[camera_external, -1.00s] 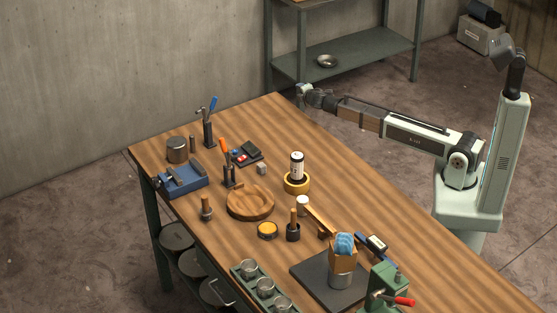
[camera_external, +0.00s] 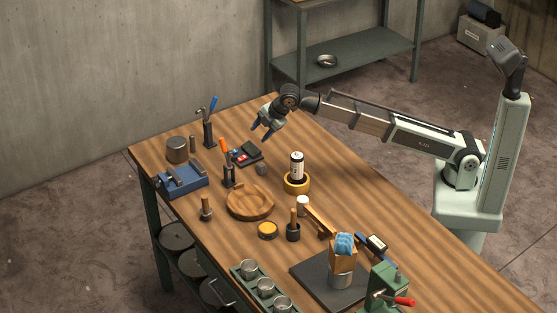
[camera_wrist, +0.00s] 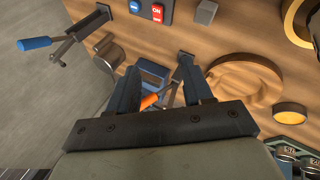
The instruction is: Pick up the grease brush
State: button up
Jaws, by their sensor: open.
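A wooden-handled tool (camera_external: 294,216) stands upright in a dark cup (camera_external: 293,233) near the middle of the table in the external view. It looks like the grease brush, but its bristles are hidden. A second wooden-topped tool (camera_external: 206,202) stands on a dark base to its left, and I cannot tell for certain which is the brush. My gripper (camera_external: 262,132) is open and empty above the table's far part, well away from both. Its two spread fingers also show in the wrist view (camera_wrist: 162,88); I cannot make out either wooden tool there.
Bare tabletop (camera_external: 380,205) lies to the right.

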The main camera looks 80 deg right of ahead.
jog(key=s+a+r+n+g+y, duration=0.15)
jog(key=s+a, duration=0.25)
jog(key=a, duration=0.4)
jog(key=s+a+r+n+g+y, duration=0.15)
jog(key=s+a, duration=0.25)
jog(key=a, duration=0.5)
jog(key=n+g+y, duration=0.2)
jog(key=g, duration=0.1)
send_near(294, 209)
jog(key=shift+d+x, duration=0.2)
jog(key=shift+x, duration=3.1)
jog(key=shift+d+x, duration=0.15)
jog(key=shift+x, duration=3.1)
jog(key=shift+f, duration=0.15)
grip_shut()
